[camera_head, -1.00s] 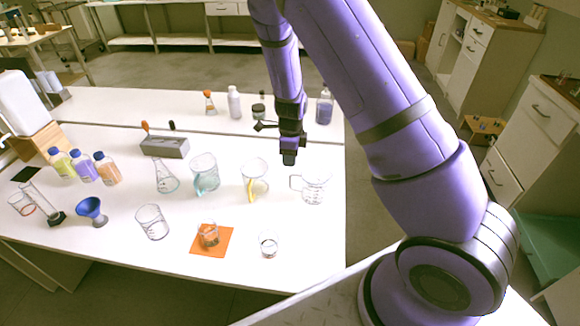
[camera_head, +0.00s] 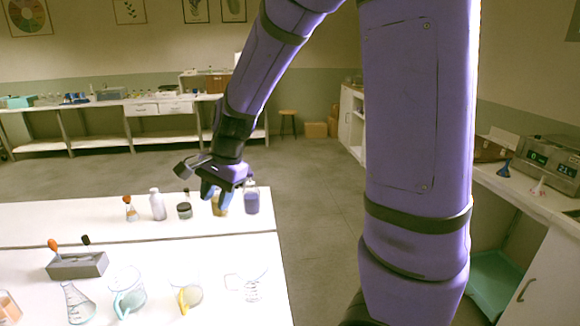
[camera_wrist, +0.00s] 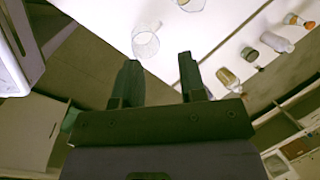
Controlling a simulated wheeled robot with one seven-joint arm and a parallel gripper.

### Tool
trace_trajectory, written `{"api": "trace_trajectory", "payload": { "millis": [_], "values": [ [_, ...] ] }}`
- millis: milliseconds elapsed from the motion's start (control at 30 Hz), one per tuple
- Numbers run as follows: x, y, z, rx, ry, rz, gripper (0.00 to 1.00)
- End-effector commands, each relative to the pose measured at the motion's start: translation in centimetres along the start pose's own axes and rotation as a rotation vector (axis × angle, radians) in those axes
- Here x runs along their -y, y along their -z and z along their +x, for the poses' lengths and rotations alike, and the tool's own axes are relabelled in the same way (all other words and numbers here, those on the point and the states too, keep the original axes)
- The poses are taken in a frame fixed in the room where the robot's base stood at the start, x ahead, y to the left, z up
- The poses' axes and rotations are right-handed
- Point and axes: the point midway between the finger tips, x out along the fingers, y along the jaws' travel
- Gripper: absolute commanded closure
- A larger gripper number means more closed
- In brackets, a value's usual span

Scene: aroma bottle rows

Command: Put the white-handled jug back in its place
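The white-handled jug (camera_head: 253,289) is clear glass and stands upright near the right edge of the white table, its pale handle on the left. It also shows in the wrist view (camera_wrist: 146,44), beyond my fingers and apart from them. Beside it stand the yellow-handled jug (camera_head: 190,297) and the teal-handled jug (camera_head: 129,301). My gripper (camera_head: 214,192) hangs in front of the back row of bottles in the head view. In the wrist view my gripper (camera_wrist: 160,78) has its two fingers apart with nothing between them.
The back row holds an orange-topped flask (camera_head: 130,210), a white bottle (camera_head: 157,205), a dark jar (camera_head: 184,208), an amber bottle (camera_head: 220,207) and a purple bottle (camera_head: 252,200). A grey block (camera_head: 77,266) stands left. Open floor lies right of the table.

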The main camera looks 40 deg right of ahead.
Motion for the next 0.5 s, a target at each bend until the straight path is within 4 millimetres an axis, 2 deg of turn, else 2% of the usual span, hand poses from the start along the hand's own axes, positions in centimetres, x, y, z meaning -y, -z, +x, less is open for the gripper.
{"api": "trace_trajectory", "payload": {
  "millis": [33,200,500],
  "values": [
    [-0.6,-0.6,-1.7,-0.005,0.021,-0.066,0.62],
    [-3.2,-2.6,-6.3,-0.039,0.057,-0.318,0.62],
    [-9.0,-5.7,-12.7,-0.171,0.070,-0.751,0.62]
  ]
}}
